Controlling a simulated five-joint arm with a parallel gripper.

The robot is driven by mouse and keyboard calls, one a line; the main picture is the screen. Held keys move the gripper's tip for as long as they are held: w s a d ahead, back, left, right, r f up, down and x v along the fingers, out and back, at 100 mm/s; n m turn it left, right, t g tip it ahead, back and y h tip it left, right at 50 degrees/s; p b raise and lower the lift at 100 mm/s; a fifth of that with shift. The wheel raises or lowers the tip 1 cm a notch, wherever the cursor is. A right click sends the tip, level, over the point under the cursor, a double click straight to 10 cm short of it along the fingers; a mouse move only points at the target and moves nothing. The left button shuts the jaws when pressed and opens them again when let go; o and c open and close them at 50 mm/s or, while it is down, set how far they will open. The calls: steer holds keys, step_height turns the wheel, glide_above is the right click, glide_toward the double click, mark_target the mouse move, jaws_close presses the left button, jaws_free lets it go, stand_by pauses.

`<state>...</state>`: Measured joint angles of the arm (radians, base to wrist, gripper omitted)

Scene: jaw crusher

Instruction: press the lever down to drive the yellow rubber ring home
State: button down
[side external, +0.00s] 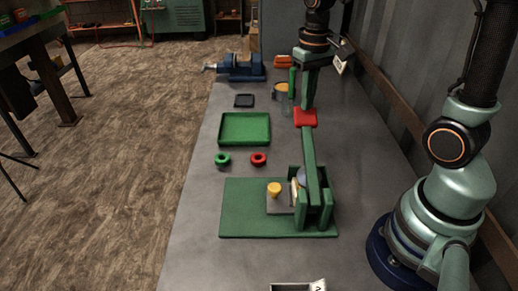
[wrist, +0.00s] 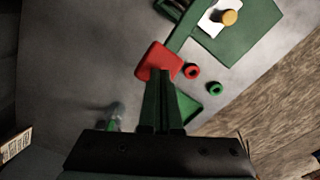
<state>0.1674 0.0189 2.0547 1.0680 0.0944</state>
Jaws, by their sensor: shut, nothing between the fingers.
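The green lever (side external: 309,155) rises from its bracket on the green base plate (side external: 245,222) and ends in a red pad (side external: 305,118). The pad also shows in the wrist view (wrist: 150,62). The yellow ring (side external: 274,188) sits on top of a grey block in front of the bracket; it also shows in the wrist view (wrist: 229,18). How far down it is seated is hard to tell. My gripper (side external: 306,104) is shut and empty, pointing down at the red pad. Its fingertips (wrist: 165,74) overlap the pad in the wrist view; I cannot tell whether they touch it.
A green ring (side external: 222,159) and a red ring (side external: 258,158) lie on the bench near a green tray (side external: 245,144). A small black tray (side external: 244,101) and a blue vise (side external: 242,67) are farther back. A jar and a green object stand beside my gripper.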

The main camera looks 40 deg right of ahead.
steer(key=shift+f, duration=0.1)
steer(key=shift+f, duration=0.35)
